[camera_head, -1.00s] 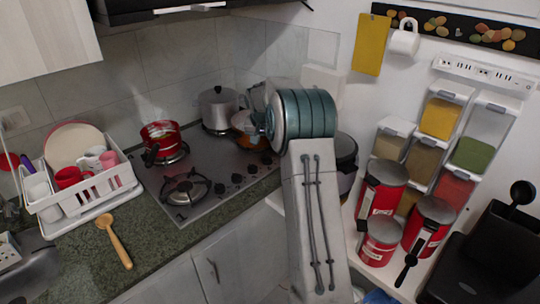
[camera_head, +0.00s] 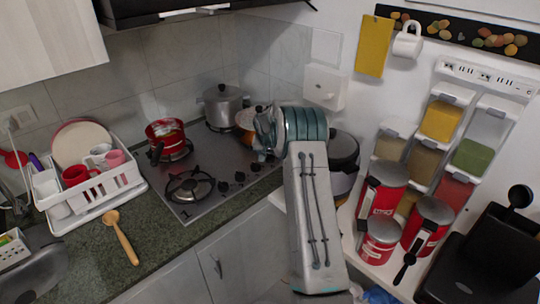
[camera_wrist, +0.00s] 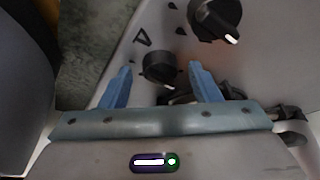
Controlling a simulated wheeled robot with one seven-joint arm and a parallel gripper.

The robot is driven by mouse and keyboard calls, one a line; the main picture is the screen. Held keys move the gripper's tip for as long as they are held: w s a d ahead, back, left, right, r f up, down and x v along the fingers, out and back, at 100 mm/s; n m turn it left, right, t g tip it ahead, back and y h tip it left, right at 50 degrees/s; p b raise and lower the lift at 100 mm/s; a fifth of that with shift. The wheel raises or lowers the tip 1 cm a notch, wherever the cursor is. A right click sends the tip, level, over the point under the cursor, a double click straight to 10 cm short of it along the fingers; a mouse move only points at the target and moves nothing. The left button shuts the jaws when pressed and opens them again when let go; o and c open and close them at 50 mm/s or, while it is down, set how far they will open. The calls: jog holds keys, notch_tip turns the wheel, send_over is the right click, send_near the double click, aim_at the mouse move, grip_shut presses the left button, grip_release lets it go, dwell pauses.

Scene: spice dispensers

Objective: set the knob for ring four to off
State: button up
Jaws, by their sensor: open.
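The cooktop (camera_head: 205,165) has a row of black knobs along its right front edge; the nearest one in the row (camera_head: 222,187) shows clear of my arm. In the wrist view one black knob (camera_wrist: 158,66) lies between and just beyond the blue fingertips of my gripper (camera_wrist: 161,72), which is open and holds nothing. A larger-looking knob (camera_wrist: 214,20) with a white mark is up and right, clear of the fingers. I cannot tell which knob is ring four's. In the head view the fingers are hidden by my arm.
A red pot (camera_head: 165,133) and a steel pot (camera_head: 222,105) stand on the rear of the cooktop. A dish rack (camera_head: 85,190) and a wooden spoon (camera_head: 122,238) are on the counter at left. Red canisters (camera_head: 380,243) stand at right, near my arm.

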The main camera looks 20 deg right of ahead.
jog(key=c, duration=1)
jog(key=shift+n+b, duration=0.4)
jog(key=shift+n, duration=0.1)
jog(key=shift+n+y, duration=0.3)
jog(key=o, duration=1)
jog(key=shift+r, duration=0.1)
jog(key=b+v, duration=0.3)
jog(key=v, duration=1)
jog(key=shift+s+r, duration=0.25)
jog(key=shift+s, duration=0.1)
